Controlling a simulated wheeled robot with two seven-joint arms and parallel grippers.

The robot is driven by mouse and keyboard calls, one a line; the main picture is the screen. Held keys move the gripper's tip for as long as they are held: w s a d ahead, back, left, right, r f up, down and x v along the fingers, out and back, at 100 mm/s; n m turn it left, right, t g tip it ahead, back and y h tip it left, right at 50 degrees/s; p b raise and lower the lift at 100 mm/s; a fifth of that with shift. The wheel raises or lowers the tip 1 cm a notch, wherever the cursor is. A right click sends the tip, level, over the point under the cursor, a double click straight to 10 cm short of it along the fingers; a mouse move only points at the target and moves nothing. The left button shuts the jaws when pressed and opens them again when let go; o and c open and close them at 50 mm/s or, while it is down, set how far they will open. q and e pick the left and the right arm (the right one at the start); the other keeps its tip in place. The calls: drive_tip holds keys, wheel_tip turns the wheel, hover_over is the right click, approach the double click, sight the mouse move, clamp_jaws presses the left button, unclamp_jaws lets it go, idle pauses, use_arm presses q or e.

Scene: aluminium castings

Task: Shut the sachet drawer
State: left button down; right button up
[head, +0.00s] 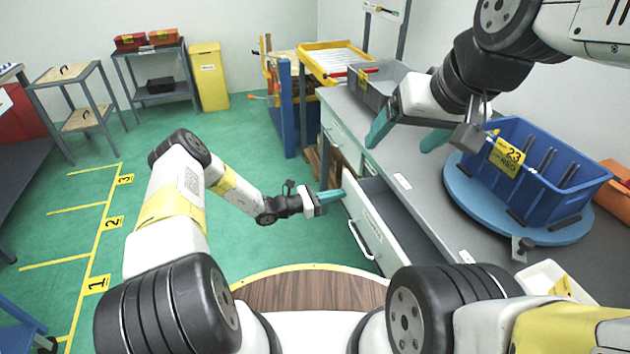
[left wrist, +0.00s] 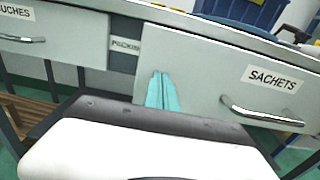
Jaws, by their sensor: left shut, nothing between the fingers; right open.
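The sachet drawer (head: 372,236) stands pulled out from the grey bench, with its dark inside showing behind the pale front panel and bar handle. In the left wrist view its front (left wrist: 205,82) carries the label SACHETS and a metal handle (left wrist: 262,115). My left gripper (head: 338,195) is shut and empty, its teal fingertips at the far end of the drawer front. Its fingers (left wrist: 162,92) show at the left end of that front, away from the handle; contact is unclear. My right gripper (head: 408,136) is open and empty above the bench.
A blue crate (head: 545,168) stands on a round blue turntable (head: 478,205) on the bench. A grey bin (head: 385,82) sits farther back. Another drawer front (left wrist: 55,40) is left of the sachet drawer. Green floor (head: 260,160) lies clear left of the bench.

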sight(366, 188)
use_arm(q)
drive_tip(key=x, duration=1)
drive_tip(key=shift+d, duration=0.25)
drive_tip(key=shift+w+d, duration=0.3)
drive_tip(key=shift+d, duration=0.35)
drive_tip(key=shift+d+r, duration=0.1)
